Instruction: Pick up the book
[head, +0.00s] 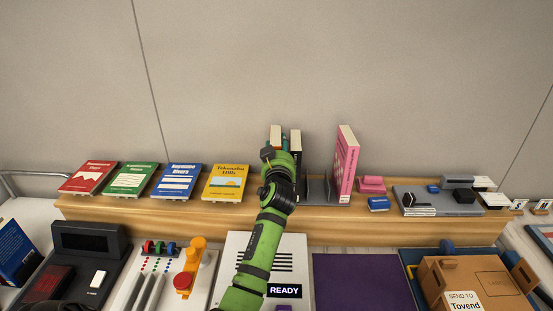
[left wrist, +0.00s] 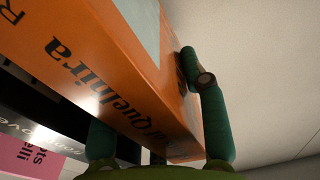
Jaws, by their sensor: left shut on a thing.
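An orange book (left wrist: 120,70) with black lettering on its spine fills much of the left wrist view. My left gripper (left wrist: 155,145) has its green fingers on both sides of this book and is shut on it. A black book (left wrist: 60,125) and a pink one (left wrist: 25,155) show beyond it. In the head view my left gripper (head: 274,158) is at the upright books on the wooden shelf, and my green arm hides much of them. The top of the orange book (head: 276,131) shows behind the gripper, with a black book (head: 296,146) just right of it. My right gripper is not in view.
Four flat books, including a yellow one (head: 226,182), lie on the wooden shelf (head: 150,215) to the left. A pink book (head: 345,165) stands right, near a grey bookend (head: 318,190). A control panel, purple mat (head: 360,285) and cardboard box (head: 470,280) are in front.

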